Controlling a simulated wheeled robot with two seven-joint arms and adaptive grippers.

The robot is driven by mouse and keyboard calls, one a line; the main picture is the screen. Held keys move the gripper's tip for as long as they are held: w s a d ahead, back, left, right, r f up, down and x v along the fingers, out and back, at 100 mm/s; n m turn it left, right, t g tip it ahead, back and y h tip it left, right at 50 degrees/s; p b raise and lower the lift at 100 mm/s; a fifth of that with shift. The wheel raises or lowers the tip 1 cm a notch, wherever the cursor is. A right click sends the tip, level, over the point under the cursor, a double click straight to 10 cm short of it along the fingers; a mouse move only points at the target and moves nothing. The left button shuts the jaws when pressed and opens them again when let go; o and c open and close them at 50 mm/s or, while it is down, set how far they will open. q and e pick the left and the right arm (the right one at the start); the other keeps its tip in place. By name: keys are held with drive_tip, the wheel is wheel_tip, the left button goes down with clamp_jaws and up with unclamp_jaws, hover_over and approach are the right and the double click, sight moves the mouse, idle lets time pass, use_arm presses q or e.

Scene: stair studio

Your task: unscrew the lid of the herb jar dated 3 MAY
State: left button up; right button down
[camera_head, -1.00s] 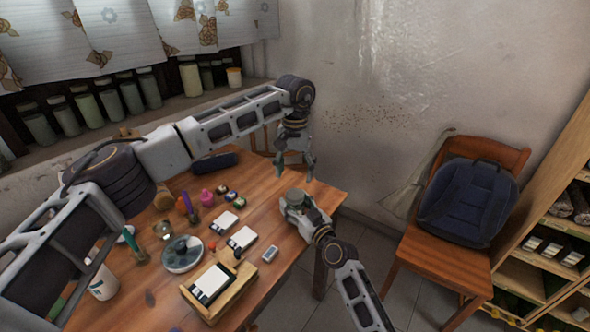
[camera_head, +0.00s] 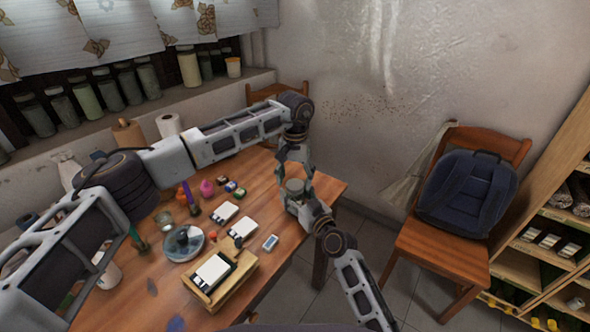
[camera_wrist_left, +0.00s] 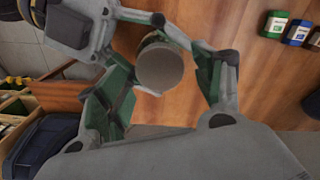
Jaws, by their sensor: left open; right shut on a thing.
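A small jar with a round grey-brown lid (camera_head: 295,186) is held upright at the table's right end. My right gripper (camera_head: 296,199) is shut around its body from the near side. My left gripper (camera_head: 297,176) points down from above, open, its fingers on either side of the lid. In the left wrist view, the lid (camera_wrist_left: 160,68) shows face-on between my left fingers (camera_wrist_left: 160,88), with visible gaps beside it. Part of my right gripper shows behind it. The jar's label and date are hidden.
The wooden table (camera_head: 282,247) carries a wooden box with a white card (camera_head: 212,272), more cards, a round dish (camera_head: 183,244) and small coloured bottles. A chair with a dark backpack (camera_head: 467,194) stands at right. Several jars line the sill behind.

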use_arm(q)
drive_tip(key=shift+f, duration=0.75)
drive_tip(key=c, duration=1.1)
